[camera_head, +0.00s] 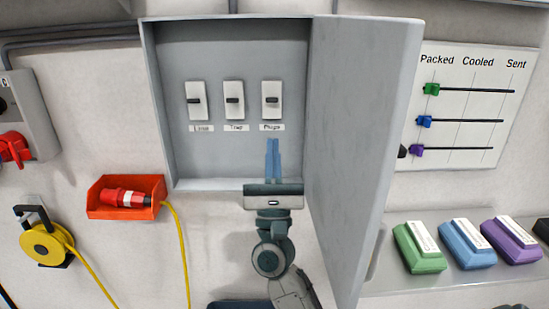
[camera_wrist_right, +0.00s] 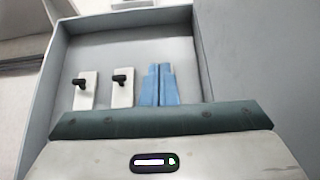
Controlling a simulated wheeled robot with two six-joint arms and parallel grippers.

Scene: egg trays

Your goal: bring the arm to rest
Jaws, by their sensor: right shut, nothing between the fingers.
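My right gripper (camera_head: 273,146) is shut and empty. Its blue fingers point up into the open grey cabinet (camera_head: 240,60), just below the label of the rightmost switch (camera_head: 271,100). In the right wrist view the shut fingers (camera_wrist_right: 160,85) stand in front of the cabinet's back and hide the rightmost switch. Two other switches, the left one (camera_head: 196,101) and the middle one (camera_head: 234,100), show beside it in the head view. My left gripper is not in view.
The cabinet door (camera_head: 360,140) stands open close to the right of my right arm. A red plug lies in an orange holder (camera_head: 125,212) at left. A yellow cable reel (camera_head: 47,245) hangs lower left. Green, blue and purple boxes (camera_head: 420,247) sit on a shelf at right.

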